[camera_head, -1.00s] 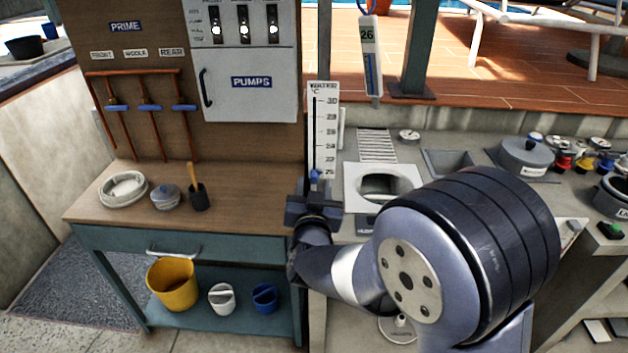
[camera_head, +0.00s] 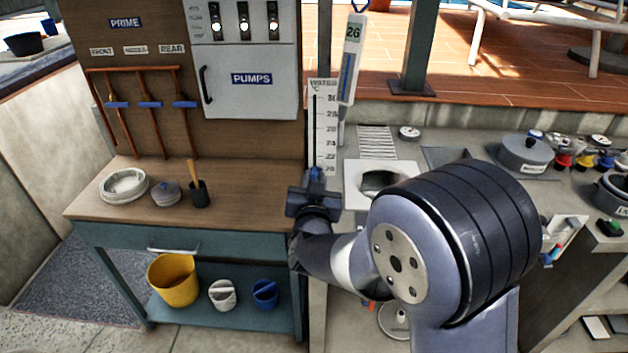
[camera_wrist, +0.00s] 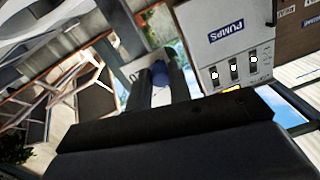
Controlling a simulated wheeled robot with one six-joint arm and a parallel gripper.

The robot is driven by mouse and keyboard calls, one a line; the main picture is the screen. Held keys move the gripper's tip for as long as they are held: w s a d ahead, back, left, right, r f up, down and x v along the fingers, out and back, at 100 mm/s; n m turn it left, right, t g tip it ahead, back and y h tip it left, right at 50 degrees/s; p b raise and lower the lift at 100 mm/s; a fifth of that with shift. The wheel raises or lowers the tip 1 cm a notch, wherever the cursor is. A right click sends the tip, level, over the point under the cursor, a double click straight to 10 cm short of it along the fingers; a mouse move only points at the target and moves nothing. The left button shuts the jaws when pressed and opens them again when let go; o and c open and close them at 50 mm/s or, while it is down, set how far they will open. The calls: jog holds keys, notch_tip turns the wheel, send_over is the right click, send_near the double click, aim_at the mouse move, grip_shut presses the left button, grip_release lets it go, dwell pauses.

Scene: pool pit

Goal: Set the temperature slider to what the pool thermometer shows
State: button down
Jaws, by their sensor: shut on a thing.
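The temperature slider is a white upright scale (camera_head: 321,120) headed WATER on the post, with marks up to 30 at the top. Its blue knob (camera_head: 317,174) is at the bottom end, near the lowest mark. My gripper (camera_head: 315,183) is at the knob from below and in front, shut on it. In the wrist view the blue knob (camera_wrist: 160,82) shows between the two dark fingers. The pool thermometer (camera_head: 351,58) hangs on a blue cord, reads 26 and tilts beside the scale's upper right. My gripper partly covers the scale's foot.
A white PUMPS cabinet (camera_head: 245,80) and pipes with blue valve handles (camera_head: 150,104) are left of the scale. A wooden bench (camera_head: 240,212) lies below them. A grey counter with a lidded pot (camera_head: 526,154) is at right.

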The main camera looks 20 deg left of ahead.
jog(key=shift+r, duration=0.15)
notch_tip(320, 180, up, 10)
jog(key=p, duration=0.5)
jog(key=shift+r, duration=0.2)
jog(key=c, duration=1.3)
grip_release()
jog(key=shift+f, duration=0.1)
jog(key=b+v, duration=0.2)
jog(key=v, duration=0.9)
jog(key=shift+w, duration=0.1)
